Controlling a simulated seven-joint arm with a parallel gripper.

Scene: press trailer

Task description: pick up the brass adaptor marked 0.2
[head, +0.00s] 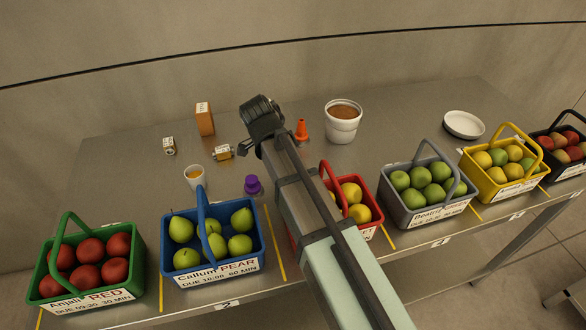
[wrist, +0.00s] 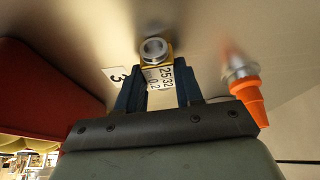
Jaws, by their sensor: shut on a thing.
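In the wrist view my gripper (wrist: 157,88) is shut on a small brass adaptor (wrist: 168,60) with a pale round opening at its end. Its white label reads 25/32 and 0.2, and it sits between the two dark fingers. In the head view my gripper (head: 262,118) is over the middle of the table, and its fingertips are not clear. Two small brass adaptors with white labels show there, one (head: 169,145) at the left and one (head: 222,152) just left of my gripper.
An orange block (head: 204,118), a cup (head: 194,178) and a purple object (head: 253,186) stand to the left. Fruit baskets line the front edge; my arm partly covers the red one (head: 366,229).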

